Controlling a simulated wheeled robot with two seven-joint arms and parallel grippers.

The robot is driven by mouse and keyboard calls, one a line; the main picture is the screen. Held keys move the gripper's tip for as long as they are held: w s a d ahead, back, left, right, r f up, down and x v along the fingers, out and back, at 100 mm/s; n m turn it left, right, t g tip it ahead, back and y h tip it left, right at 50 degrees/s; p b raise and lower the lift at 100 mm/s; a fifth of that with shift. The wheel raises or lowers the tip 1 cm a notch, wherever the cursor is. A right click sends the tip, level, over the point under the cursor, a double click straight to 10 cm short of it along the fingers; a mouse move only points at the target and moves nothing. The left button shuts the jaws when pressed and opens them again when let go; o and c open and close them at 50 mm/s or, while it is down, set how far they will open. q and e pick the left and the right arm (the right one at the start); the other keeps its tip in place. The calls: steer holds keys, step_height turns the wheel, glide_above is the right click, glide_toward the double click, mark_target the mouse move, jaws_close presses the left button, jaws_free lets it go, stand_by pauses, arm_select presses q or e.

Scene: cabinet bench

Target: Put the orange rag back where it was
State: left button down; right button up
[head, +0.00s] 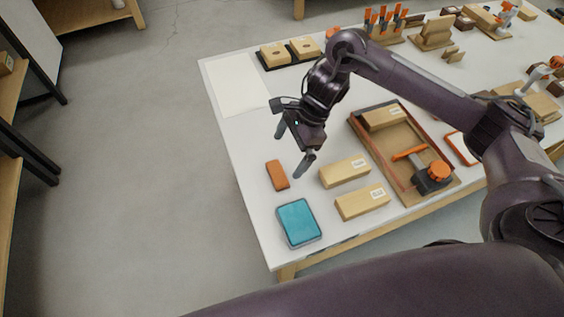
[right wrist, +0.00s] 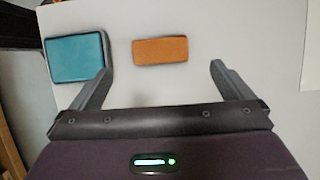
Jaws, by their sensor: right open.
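The orange rag (head: 277,175) is a small folded block lying flat on the white bench near its left edge. In the right wrist view the rag (right wrist: 160,50) lies beyond and between my spread fingers, with bare bench around it. My right gripper (head: 293,152) is open and empty, above the bench close to the rag and not touching it. Its fingers also show in the right wrist view (right wrist: 162,85). A teal pad in a grey tray (head: 297,222) lies nearer the bench's front corner than the rag. My left gripper is not in view.
Two wooden blocks (head: 345,172) (head: 362,202) lie right of the rag. A wooden tray (head: 418,197) holds a block and an orange-handled tool. A white sheet (head: 236,85) lies at the far left of the bench. Bare bench lies between sheet and rag.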

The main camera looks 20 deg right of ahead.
steer(key=v, duration=0.4)
steer(key=shift+d+r, duration=0.1)
steer(key=shift+r, duration=0.2)
steer(key=shift+s+f, duration=0.1)
